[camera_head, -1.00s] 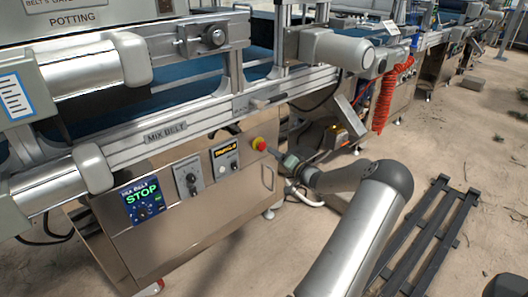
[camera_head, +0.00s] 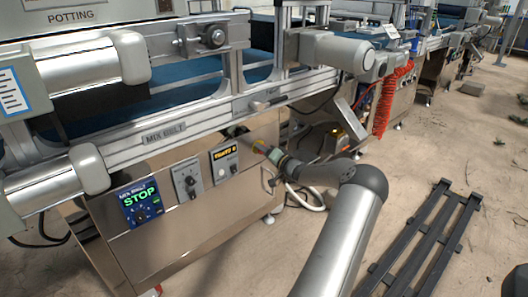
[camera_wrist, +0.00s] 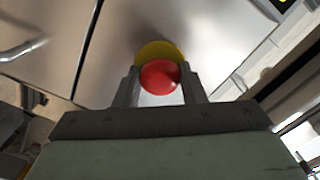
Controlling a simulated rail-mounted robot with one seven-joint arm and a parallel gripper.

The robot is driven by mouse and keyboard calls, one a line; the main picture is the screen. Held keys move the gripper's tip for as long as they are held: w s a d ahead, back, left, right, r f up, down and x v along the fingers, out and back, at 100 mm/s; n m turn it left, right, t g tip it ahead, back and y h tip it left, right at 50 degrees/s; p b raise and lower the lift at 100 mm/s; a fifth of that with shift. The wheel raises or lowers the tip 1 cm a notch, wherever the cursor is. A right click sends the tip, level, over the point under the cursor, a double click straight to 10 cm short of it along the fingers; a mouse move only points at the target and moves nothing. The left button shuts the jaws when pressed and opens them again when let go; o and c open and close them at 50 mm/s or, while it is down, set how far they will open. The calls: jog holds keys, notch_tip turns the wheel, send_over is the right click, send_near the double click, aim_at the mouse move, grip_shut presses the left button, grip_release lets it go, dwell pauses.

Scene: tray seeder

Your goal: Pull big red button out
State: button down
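The big red button (camera_wrist: 160,76) is a round red knob on a yellow collar (camera_wrist: 155,49), set in the metal cabinet front. My gripper (camera_wrist: 160,82) points at the cabinet, with one finger on each side of the red button in the wrist view. The fingers stand apart and look very close to its sides; whether they touch it I cannot tell. In the head view, my gripper (camera_head: 270,153) reaches the right end of the panel and mostly hides the button; only a bit of yellow (camera_head: 259,147) shows.
Left of the button are a lit display box (camera_head: 225,160), a dial box (camera_head: 188,183) and a blue STOP screen (camera_head: 139,203). The mix belt rail (camera_head: 165,137) runs above. A coiled red hose (camera_head: 391,97) hangs at right. A dark rack (camera_head: 425,240) lies on the floor.

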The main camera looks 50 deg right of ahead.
jog(key=shift+s+a+f+b, duration=0.1)
jog(key=shift+s+b, duration=0.45)
jog(key=shift+s, duration=0.05)
jog(key=c, duration=1)
grip_release()
jog(key=shift+o, duration=0.2)
jog(key=s+a+p, duration=0.3)
jog(key=s+p, duration=0.1)
jog(key=s, duration=1.3)
jog(key=shift+s+p, duration=0.15)
jog(key=shift+p, duration=0.25)
